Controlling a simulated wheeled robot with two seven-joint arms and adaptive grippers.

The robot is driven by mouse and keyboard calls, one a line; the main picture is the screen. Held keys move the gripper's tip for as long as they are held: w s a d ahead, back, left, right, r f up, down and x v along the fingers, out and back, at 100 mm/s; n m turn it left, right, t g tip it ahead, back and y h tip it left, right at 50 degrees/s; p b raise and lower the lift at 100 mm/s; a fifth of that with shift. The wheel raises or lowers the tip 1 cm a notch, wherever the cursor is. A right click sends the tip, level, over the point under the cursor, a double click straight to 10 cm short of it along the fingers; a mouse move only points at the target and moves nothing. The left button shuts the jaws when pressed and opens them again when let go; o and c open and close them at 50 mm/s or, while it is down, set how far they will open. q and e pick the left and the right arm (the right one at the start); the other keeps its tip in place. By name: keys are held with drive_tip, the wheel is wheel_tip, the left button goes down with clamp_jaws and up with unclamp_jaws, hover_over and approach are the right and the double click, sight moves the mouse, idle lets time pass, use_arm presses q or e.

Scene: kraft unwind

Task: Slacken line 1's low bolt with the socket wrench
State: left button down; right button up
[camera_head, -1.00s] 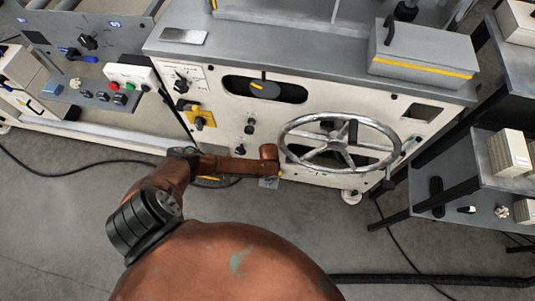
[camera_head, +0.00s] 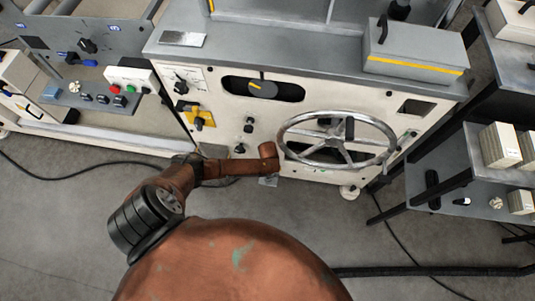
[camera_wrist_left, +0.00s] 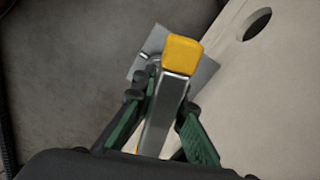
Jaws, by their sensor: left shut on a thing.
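In the left wrist view my left gripper (camera_wrist_left: 165,98) is shut on a grey metal bar with a yellow block end, which appears to be the socket wrench (camera_wrist_left: 181,58). The yellow end is beyond the fingertips, in front of a grey plate (camera_wrist_left: 204,72). A small silver part (camera_wrist_left: 149,53) shows at the plate's left side; I cannot tell whether it is the low bolt. My right gripper is not in view.
A yellow switch plate (camera_head: 195,113) is at the upper left. Cables cross the grey floor (camera_head: 75,220).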

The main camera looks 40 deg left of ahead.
use_arm(q)
drive_tip(key=shift+r+n, duration=0.25)
drive_tip(key=shift+n, duration=0.15)
drive_tip(key=shift+f+n, duration=0.15)
drive_tip(key=shift+n, duration=0.15)
drive_tip(key=shift+n+p, duration=0.75)
drive_tip(key=shift+n, duration=0.45)
